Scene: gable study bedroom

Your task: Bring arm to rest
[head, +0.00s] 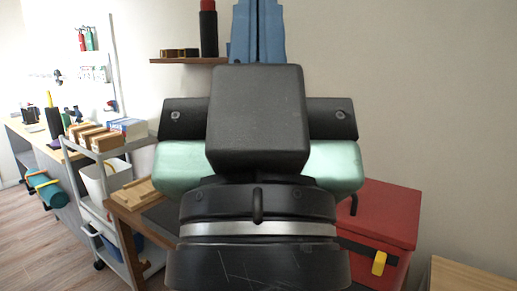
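My gripper (257,20) fills the middle of the head view, pointing up and away from the camera. Its dark housing, with mint-green sides, and the black wrist below it are close to the camera. Its blue fingers stand side by side above the housing with no clear gap between them, and their tips reach the top edge of the picture. I see nothing held between them. The housing hides the lower part of the fingers and much of what is behind.
A wooden shelf (185,61) with a dark red-topped bottle (208,30) is behind, left of the fingers. A grey trolley (118,215) stands at left, beyond it a long desk (40,140). A red box (380,215) is at right. Open wooden floor (35,245) shows at lower left.

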